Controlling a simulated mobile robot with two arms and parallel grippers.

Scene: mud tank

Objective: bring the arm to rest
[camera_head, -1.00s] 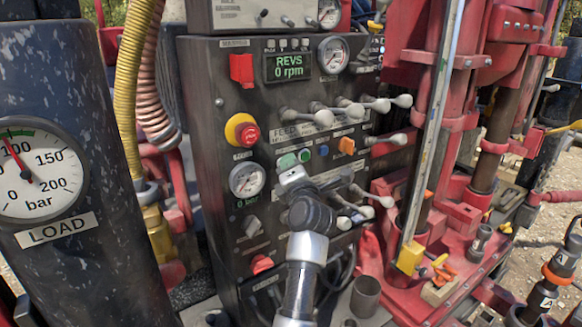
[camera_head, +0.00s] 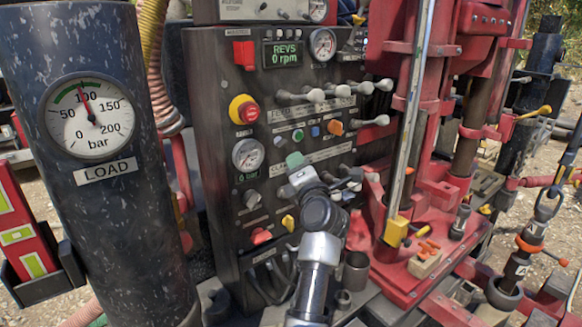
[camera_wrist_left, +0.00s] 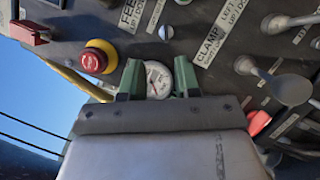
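My left arm (camera_head: 318,255) comes up from the bottom middle of the head view. My left gripper (camera_head: 294,162) is in front of the lower part of the dark control panel (camera_head: 212,140), with green fingertips toward it. In the left wrist view the two green fingers (camera_wrist_left: 158,80) stand apart, with a white round gauge (camera_wrist_left: 158,68) visible beyond the gap. The gripper looks open and empty. Whether a fingertip touches the panel cannot be told. My right gripper does not show.
The panel carries a red-and-yellow stop button (camera_head: 244,111), a small gauge (camera_head: 248,154) and several levers (camera_head: 313,95). Left stands a dark column with a LOAD gauge (camera_head: 88,117). Right is a red rig (camera_head: 437,205) with a yellow-footed rail (camera_head: 396,230).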

